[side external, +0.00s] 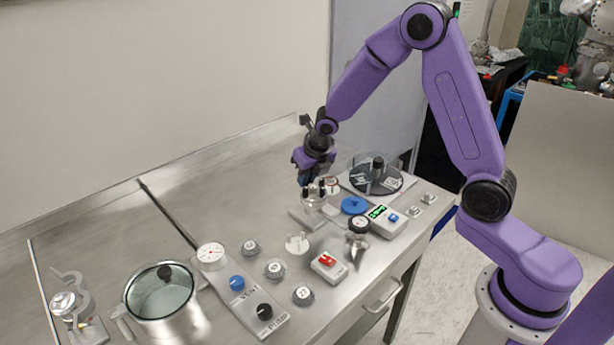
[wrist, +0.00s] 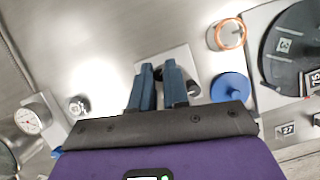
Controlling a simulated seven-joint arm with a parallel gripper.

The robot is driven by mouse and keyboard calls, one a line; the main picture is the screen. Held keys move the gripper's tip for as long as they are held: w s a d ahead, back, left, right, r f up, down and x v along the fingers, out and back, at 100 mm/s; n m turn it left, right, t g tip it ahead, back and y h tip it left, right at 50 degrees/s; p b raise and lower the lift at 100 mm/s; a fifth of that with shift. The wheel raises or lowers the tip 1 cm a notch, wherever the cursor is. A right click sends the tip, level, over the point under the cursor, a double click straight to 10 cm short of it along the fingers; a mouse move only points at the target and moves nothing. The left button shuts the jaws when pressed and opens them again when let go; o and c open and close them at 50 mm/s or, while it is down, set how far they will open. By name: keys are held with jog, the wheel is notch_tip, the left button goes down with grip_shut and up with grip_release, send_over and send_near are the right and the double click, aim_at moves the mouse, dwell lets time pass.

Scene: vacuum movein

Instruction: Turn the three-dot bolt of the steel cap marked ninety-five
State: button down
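My gripper (side external: 305,180) points down over a steel fitting with dark-topped posts (side external: 314,200) on a small plate at the table's middle back. In the wrist view its two blue fingers (wrist: 158,68) stand close together, with a narrow gap, over a pale plate (wrist: 176,56). The fingers hide most of the fitting, so I cannot tell whether they touch or grip a bolt. Several small steel caps with tags stand on the table, among them a front one (side external: 303,294) and a middle one (side external: 275,268). I cannot read ninety-five or make out three dots on any part.
A blue disc (side external: 354,205) and a dark round plate with a knob (side external: 376,178) lie right of the gripper. A box with a green display (side external: 384,218) is nearby. A gauge (side external: 210,255), a valve panel (side external: 262,308) and a glass-topped pot (side external: 160,300) stand left.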

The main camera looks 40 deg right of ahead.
jog(key=shift+a+m+g+h, duration=0.1)
jog(key=shift+m+g+h, duration=0.25)
jog(key=shift+m, duration=0.85)
jog(key=shift+a+m+g+h, duration=0.15)
jog(key=shift+m+h, duration=0.4)
jog(key=shift+m, duration=0.65)
jog(key=shift+d, duration=0.1)
jog(key=c, duration=1.4)
grip_release()
jog(key=shift+r, duration=0.1)
jog(key=v, duration=1.7)
jog(key=shift+s+r, duration=0.1)
jog(key=shift+s, duration=0.05)
